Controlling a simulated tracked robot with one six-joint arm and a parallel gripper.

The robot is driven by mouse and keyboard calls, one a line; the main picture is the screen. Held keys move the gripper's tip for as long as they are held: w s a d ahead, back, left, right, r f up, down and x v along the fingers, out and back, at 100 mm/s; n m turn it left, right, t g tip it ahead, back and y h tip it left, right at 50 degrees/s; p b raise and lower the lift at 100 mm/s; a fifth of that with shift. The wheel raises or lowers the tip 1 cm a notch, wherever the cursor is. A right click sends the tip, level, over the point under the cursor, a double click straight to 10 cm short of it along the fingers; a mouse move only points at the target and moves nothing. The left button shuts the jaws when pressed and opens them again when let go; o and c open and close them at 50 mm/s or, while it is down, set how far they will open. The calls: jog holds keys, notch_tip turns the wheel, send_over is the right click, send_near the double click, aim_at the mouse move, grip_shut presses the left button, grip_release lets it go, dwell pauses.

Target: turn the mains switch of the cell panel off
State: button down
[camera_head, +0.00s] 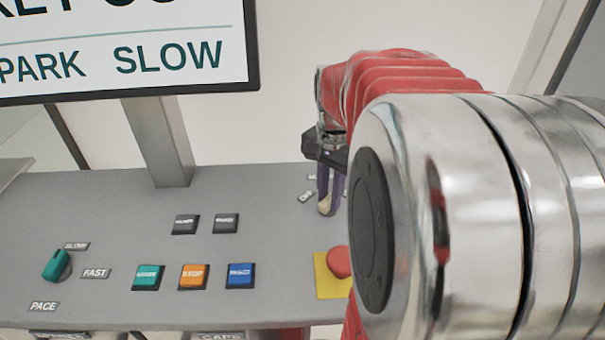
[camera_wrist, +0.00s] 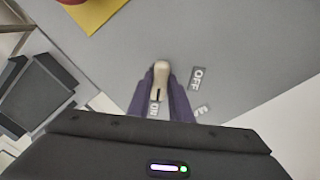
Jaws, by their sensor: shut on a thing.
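The mains switch is a beige knob (camera_wrist: 161,72) on the grey panel top; it also shows in the head view (camera_head: 325,206). My gripper (camera_wrist: 160,84) is shut on it, with one purple finger on each side. In the head view my gripper (camera_head: 329,190) reaches down to the knob. A black mark on the knob points towards a partly hidden label (camera_wrist: 154,109) that seems to read ON. The OFF label (camera_wrist: 197,78) lies to the right of the knob in the wrist view. Another label (camera_wrist: 202,110) is cut off by my finger and too small to read.
The cell panel (camera_head: 110,215) also bears a red button on a yellow plate (camera_head: 328,285), a teal selector (camera_head: 56,265), and teal, orange (camera_head: 193,277) and blue buttons. Two dark buttons (camera_head: 186,224) sit behind them. A screen (camera_head: 130,60) stands at the back left.

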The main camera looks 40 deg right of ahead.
jog(key=shift+s+a+n, duration=0.1)
jog(key=shift+s+n, duration=0.05)
jog(key=shift+n, duration=0.15)
jog(key=n, duration=0.8)
jog(key=shift+f, duration=0.1)
jog(key=n, duration=0.9)
dwell(0.4)
jog(key=c, duration=1.6)
grip_release()
